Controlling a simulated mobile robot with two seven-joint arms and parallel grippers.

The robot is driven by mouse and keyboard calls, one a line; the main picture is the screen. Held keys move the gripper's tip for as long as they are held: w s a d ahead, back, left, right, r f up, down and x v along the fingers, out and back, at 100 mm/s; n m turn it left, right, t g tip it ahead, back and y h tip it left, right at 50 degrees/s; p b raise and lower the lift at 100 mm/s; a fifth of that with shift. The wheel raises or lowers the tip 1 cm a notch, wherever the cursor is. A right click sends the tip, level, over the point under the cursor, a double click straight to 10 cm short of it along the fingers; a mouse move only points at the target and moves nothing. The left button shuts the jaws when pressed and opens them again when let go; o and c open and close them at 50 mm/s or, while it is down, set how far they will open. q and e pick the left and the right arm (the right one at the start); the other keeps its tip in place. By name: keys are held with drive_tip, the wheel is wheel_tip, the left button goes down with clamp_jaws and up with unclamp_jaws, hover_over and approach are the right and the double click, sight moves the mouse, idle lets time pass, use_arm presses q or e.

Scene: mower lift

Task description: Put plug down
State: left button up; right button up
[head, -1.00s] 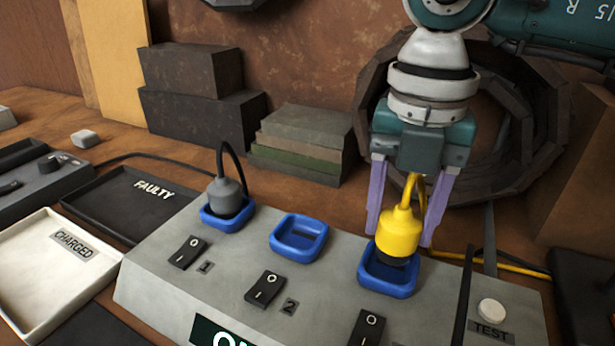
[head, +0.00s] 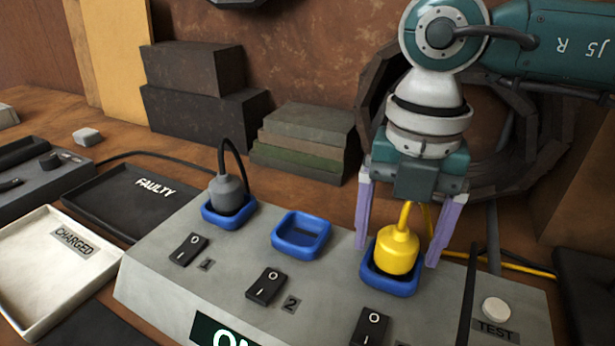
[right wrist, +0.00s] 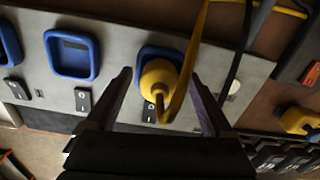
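The yellow plug (head: 397,252) sits upright in the rightmost blue socket (head: 390,284) of the grey panel. It also shows in the right wrist view (right wrist: 158,78), with its yellow cable rising from its top. My right gripper (head: 399,256) is open around the plug. Its two purple fingers stand to either side of the plug, with visible gaps between fingers and plug. In the right wrist view the fingers (right wrist: 160,85) are spread wide. My left gripper is not in view.
A grey plug (head: 229,192) sits in the left blue socket. The middle blue socket (head: 301,236) is empty. Black switches stand before the sockets, and a white TEST button (head: 496,308) is at the right. A FAULTY tray (head: 130,200) and a CHARGED tray (head: 50,300) lie left.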

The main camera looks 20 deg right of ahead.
sight(399, 234)
drive_tip(key=shift+r, duration=0.2)
wheel_tip(399, 234, up, 12)
drive_tip(key=shift+r+p, duration=0.15)
drive_tip(key=shift+p, duration=0.25)
idle(0.4)
